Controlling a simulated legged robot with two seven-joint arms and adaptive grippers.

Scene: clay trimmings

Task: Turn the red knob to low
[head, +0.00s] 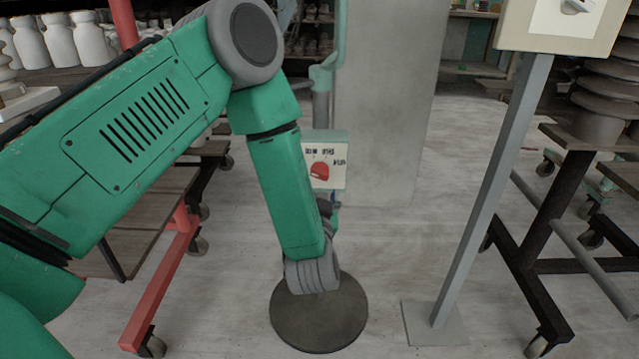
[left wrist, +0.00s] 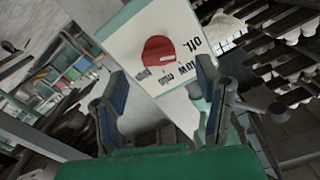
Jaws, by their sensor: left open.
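The red knob (head: 320,171) sits on the cream face of a small green-edged box (head: 338,138) on a stand, just right of my left forearm in the head view. The left wrist view shows the red knob (left wrist: 158,49) on its pale panel (left wrist: 126,40), with dark lettering around it, tilted and partly upside down. I cannot tell which label the knob points to. My left gripper (left wrist: 163,108) is open, its two fingers apart on either side of the view below the knob, with nothing between them. In the head view it is mostly hidden behind my wrist. My right gripper is not in view.
A second cream box with a switch (head: 575,22) stands on a grey post (head: 492,190) at right. A dark round base (head: 300,325) lies on the floor below my wrist. Wheeled racks flank both sides. White vases (head: 60,42) stand at far left.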

